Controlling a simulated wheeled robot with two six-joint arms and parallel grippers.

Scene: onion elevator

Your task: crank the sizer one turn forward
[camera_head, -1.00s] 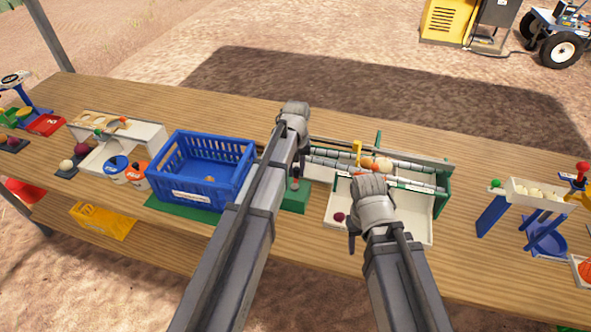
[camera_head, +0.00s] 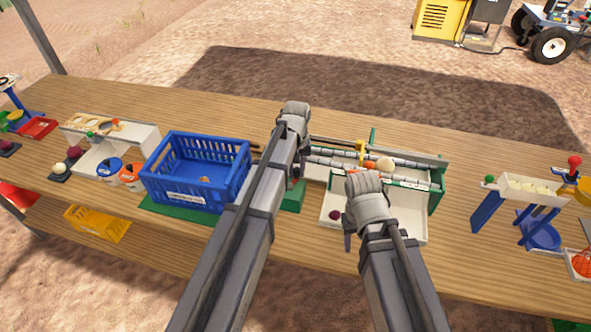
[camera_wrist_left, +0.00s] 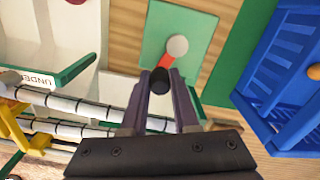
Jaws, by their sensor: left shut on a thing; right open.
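The sizer (camera_head: 437,205) is a green and white frame with grey segmented rollers (camera_head: 405,163), which also cross the left wrist view (camera_wrist_left: 75,105). A pale onion (camera_head: 386,164) and a smaller orange one (camera_head: 370,166) sit at the rollers. The crank has a red arm (camera_wrist_left: 168,63), a grey hub (camera_wrist_left: 177,46) and a black knob (camera_wrist_left: 160,80). My left gripper (camera_wrist_left: 160,92) is shut on that knob; in the head view my arm mostly hides the crank. My right gripper (camera_head: 349,238) is open above the sizer's front white tray (camera_head: 400,228), and its fingers are partly hidden.
A blue crate (camera_head: 190,190) stands left of the crank on a green mat (camera_head: 160,207). A dark red onion (camera_head: 334,215) lies in the sizer's front tray. A white tray on blue legs (camera_head: 535,190) stands at the right. The table's back strip is mostly clear.

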